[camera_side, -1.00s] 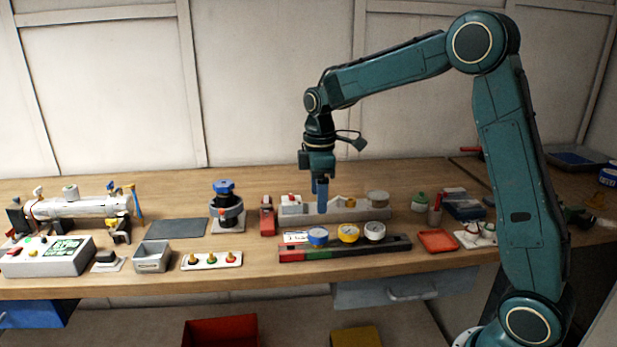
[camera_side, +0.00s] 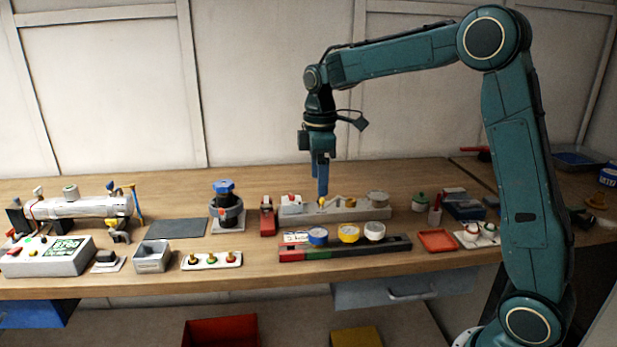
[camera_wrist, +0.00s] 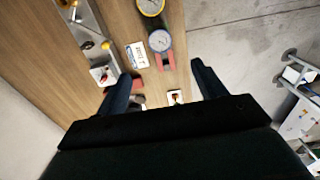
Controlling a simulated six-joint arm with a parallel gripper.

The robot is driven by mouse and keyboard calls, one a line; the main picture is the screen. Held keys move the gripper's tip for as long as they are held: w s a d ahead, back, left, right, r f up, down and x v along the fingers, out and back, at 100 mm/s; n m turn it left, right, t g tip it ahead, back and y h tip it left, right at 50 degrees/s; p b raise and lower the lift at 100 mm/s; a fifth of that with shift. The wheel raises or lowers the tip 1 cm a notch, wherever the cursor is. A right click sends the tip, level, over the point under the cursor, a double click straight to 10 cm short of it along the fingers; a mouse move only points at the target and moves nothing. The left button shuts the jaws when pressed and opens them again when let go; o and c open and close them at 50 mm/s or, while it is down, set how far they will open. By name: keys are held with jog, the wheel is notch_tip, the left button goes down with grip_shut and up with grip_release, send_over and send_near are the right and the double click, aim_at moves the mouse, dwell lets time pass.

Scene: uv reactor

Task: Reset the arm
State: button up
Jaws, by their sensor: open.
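My gripper (camera_side: 321,178) hangs pointing down above the long grey fixture block (camera_side: 350,209) at the middle of the bench. In the wrist view its two fingers (camera_wrist: 160,85) are spread apart with nothing between them. In the side view the fingertips appear just over or behind the block, near a small yellow part (camera_side: 350,202); the exact gap is hard to tell. The upper arm rises at the right and the forearm reaches left across the bench.
A rail with blue, yellow and white gauges (camera_side: 345,247) lies in front of the block. A blue-topped valve (camera_side: 225,205) and a reactor tube (camera_side: 80,207) with a control box (camera_side: 45,257) stand left. A red tray (camera_side: 437,241) lies right. The air above the bench is clear.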

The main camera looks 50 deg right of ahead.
jog(key=shift+s+r, duration=0.1)
jog(key=s+a+r+m+t, duration=0.1)
jog(key=s+a+r+m, duration=0.15)
jog(key=s, duration=0.35)
jog(key=s+a+r+m+t, duration=0.2)
jog(key=s+a+r, duration=0.1)
jog(key=s, duration=0.4)
jog(key=s+a+f+m+t, duration=0.2)
jog(key=s+f+m, duration=0.1)
jog(key=s, duration=0.9)
jog(key=shift+s+a+m+t, duration=0.15)
jog(key=shift+s+m+t, duration=0.2)
jog(key=shift+m, duration=0.4)
